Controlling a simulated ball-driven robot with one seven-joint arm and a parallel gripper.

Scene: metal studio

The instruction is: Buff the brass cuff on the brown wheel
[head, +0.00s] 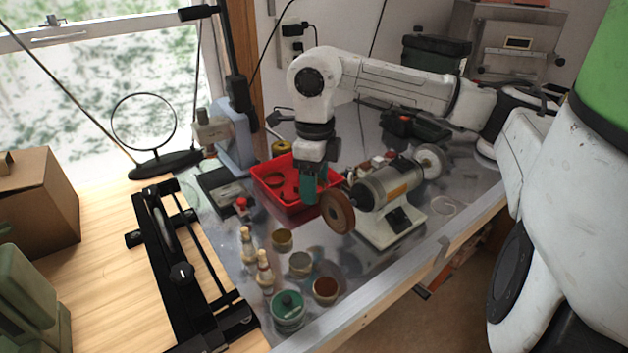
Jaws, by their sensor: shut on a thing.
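The bench grinder (388,195) stands on the metal bench top, with the brown wheel (338,212) at its left end and a pale wheel (432,161) at its right end. My gripper (308,190) points down beside the upper left of the brown wheel, over the right edge of the red tray. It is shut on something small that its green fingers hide. I cannot make out the brass cuff in its grip. I cannot tell whether anything touches the wheel.
The red tray (267,186) holds several dark and brownish pieces. A black rail (170,260) lies left. A ring stand (165,164) stands by the window.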

